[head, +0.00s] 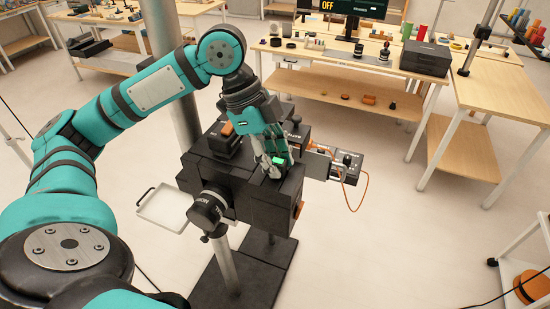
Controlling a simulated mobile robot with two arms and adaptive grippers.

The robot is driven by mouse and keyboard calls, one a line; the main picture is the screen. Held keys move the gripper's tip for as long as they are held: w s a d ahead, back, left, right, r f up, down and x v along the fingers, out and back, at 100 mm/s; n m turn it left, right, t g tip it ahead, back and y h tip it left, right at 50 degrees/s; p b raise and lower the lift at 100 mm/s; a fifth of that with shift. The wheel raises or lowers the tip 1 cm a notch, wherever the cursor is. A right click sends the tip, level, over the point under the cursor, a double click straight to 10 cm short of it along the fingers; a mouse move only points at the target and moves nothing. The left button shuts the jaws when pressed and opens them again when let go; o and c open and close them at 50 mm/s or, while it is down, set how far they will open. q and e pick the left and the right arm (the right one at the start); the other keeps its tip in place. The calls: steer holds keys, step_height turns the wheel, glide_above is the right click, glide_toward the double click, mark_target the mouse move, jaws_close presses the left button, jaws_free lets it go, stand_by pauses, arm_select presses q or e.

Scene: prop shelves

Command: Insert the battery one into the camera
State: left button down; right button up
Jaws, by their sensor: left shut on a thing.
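The camera (233,182) is a black, boxy body on a grey post in the middle of the head view. My left gripper (277,160) is over the camera's top, pointing down, and its fingers are shut on a small dark block with a bright green patch, which looks like the battery (280,161). Most of the block is hidden by the fingers and the camera's dark body. I cannot tell how deep it sits in the camera or whether it touches the slot. My right gripper is not in view.
A small side unit (346,164) with an orange cable (351,197) sticks out right of the camera. A white tray (163,208) is at its left. Workbenches (335,75) with props stand behind. The floor to the right is clear up to a white cart (521,275).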

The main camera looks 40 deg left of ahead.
mark_target(284, 163)
arm_select(q)
steer(key=shift+s+f, duration=0.25)
steer(key=shift+f, duration=0.15)
stand_by(0.3)
steer(key=c, duration=1.1)
jaws_free()
steer(key=shift+w+d, duration=0.1)
steer(key=o, duration=0.8)
steer(key=shift+w+r, duration=0.1)
steer(key=shift+r, duration=0.05)
steer(key=shift+r, duration=0.25)
steer(key=shift+r+p, duration=1.1)
steer(key=shift+p, duration=0.5)
steer(key=shift+r, duration=1.15)
steer(key=shift+r, duration=1.35)
steer(key=shift+r, duration=1.95)
